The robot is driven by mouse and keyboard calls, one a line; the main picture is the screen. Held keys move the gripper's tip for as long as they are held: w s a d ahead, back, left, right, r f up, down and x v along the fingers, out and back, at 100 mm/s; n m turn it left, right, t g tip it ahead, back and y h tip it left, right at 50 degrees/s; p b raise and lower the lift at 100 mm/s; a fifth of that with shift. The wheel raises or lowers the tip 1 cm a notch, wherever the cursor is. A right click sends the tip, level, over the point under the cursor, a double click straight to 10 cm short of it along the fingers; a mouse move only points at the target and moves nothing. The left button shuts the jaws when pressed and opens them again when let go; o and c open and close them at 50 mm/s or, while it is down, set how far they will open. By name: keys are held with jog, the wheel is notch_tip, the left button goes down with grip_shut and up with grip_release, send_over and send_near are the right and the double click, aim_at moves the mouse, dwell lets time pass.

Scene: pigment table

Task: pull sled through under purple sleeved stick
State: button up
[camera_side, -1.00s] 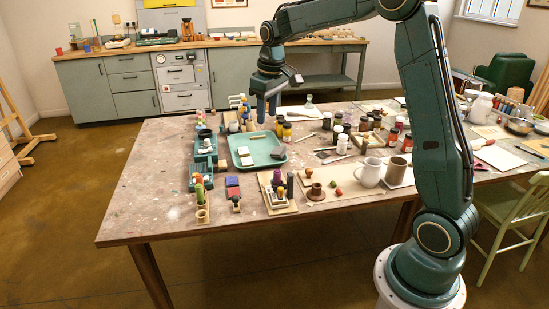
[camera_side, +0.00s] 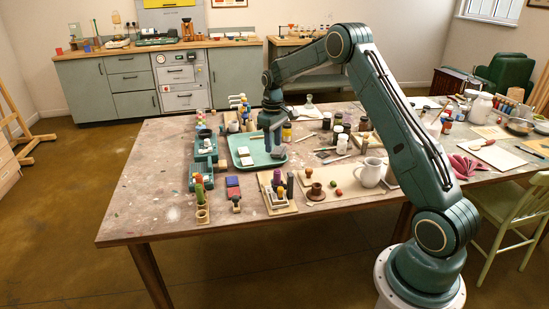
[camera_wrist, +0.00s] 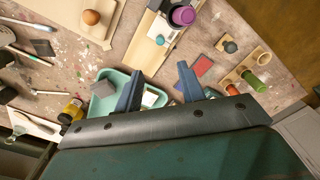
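A purple-topped upright piece (camera_side: 276,176) stands on a light wooden board (camera_side: 291,208) near the front middle of the table. It also shows in the wrist view as a purple cylinder (camera_wrist: 183,16) seen from above. A pale, frame-like piece (camera_side: 279,199) lies on the same board; I cannot tell whether it is the sled. My gripper (camera_side: 272,143) points down over the teal tray (camera_side: 240,163), behind the board. In the wrist view my gripper (camera_wrist: 159,77) has its two fingers apart, with nothing held between them.
Dark bottles (camera_side: 342,144) and a white jug (camera_side: 370,172) stand to the right.

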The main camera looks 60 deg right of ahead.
jog(key=shift+f, duration=6.85)
jog(key=shift+c, duration=0.5)
grip_shut()
